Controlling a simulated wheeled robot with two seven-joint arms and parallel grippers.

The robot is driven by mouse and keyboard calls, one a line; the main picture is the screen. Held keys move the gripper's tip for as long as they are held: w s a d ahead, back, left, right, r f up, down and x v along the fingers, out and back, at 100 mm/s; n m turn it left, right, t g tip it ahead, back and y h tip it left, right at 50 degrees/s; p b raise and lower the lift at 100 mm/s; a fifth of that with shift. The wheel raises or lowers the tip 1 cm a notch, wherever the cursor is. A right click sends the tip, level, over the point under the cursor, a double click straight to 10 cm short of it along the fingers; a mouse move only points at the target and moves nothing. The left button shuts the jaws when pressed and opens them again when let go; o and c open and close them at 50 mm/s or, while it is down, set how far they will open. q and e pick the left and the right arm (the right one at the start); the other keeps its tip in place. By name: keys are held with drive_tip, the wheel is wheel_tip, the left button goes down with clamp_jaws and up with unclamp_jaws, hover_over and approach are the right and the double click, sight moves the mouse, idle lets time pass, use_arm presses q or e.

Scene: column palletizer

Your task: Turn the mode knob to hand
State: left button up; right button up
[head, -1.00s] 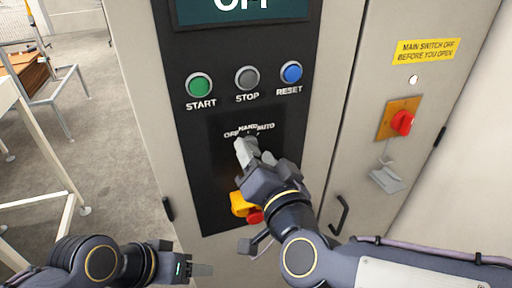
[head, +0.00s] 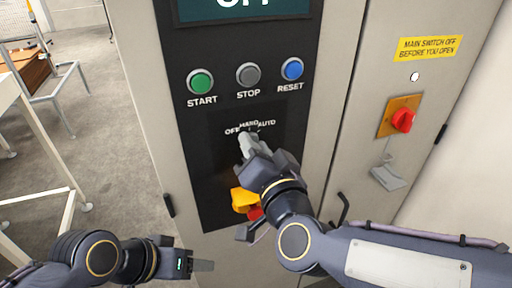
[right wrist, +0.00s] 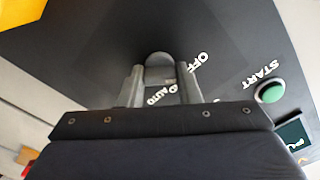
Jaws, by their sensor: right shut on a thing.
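The mode knob (right wrist: 160,68) is a grey knob on the black control panel, among the printed labels OFF, HAND and AUTO. My right gripper (right wrist: 158,85) is shut on it, with one finger on each side of the knob in the right wrist view. In the head view my right gripper (head: 247,145) covers the knob, so its pointing direction cannot be told there. The display (head: 243,8) above is cut off at the top and seems to read OFF. My left gripper (head: 195,265) is low in front of the cabinet, away from the panel; its jaw opening is unclear.
Green START (head: 200,81), grey STOP (head: 248,74) and blue RESET (head: 292,69) buttons sit above the knob. A yellow and red control (head: 243,201) is just below my right gripper. A red main switch (head: 402,121) is on the right door.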

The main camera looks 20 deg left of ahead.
drive_tip(key=shift+f+m+b, duration=0.25)
drive_tip(key=shift+m+b, duration=0.75)
drive_tip(key=shift+b, duration=0.15)
drive_tip(key=m+b, duration=0.2)
drive_tip(key=shift+m, duration=0.3)
drive_tip(key=m+b, duration=0.2)
drive_tip(key=m, duration=0.1)
drive_tip(key=shift+m+b, duration=0.7)
drive_tip(key=shift+m, duration=0.2)
drive_tip(key=shift+r, duration=0.1)
drive_tip(key=o, duration=1)
drive_tip(key=shift+c, duration=0.2)
